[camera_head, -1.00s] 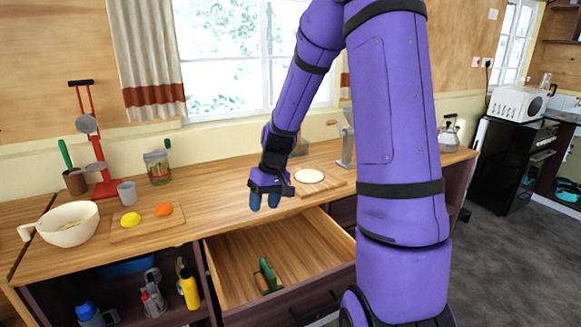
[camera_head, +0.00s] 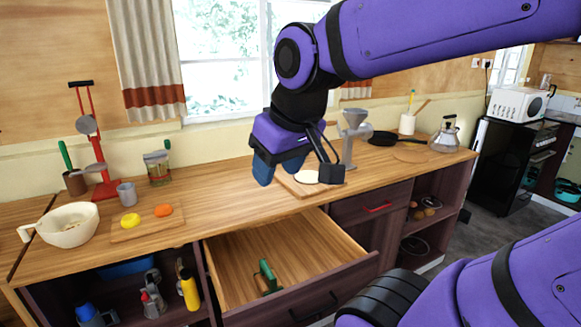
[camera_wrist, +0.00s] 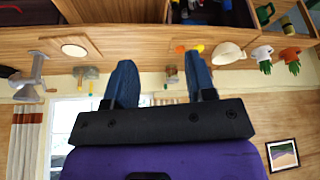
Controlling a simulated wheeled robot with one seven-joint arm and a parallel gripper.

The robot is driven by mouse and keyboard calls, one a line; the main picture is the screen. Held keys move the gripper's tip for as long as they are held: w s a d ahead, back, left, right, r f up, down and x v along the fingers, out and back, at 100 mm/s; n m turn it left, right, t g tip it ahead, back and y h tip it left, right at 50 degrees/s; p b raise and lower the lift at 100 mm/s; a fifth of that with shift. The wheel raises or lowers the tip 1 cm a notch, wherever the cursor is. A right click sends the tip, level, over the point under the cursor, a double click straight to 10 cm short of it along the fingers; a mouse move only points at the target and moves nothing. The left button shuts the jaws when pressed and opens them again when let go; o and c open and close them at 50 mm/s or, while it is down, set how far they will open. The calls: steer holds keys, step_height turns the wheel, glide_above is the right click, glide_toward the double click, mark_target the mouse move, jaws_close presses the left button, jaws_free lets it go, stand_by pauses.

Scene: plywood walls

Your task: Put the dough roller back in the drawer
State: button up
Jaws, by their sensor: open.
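My gripper (camera_head: 276,170) hangs above the counter, left of the cutting board. In the wrist view its two blue fingers (camera_wrist: 162,80) are apart with nothing between them. No other roller shows clearly. The cutting board (camera_head: 285,184) carries a pale round of dough (camera_head: 307,177), partly hidden by my gripper. The dough also shows in the wrist view (camera_wrist: 73,50).
On the left are a white bowl (camera_head: 68,226), a small board (camera_head: 125,233) with lemon and carrot-coloured items, and a grey cup (camera_head: 126,194).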

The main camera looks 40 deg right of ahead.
steer(key=s, duration=0.3)
steer(key=shift+s+a+r+t, duration=0.1)
steer(key=shift+s+r+t, duration=0.05)
steer(key=shift+r+t, duration=0.25)
stand_by(1.0)
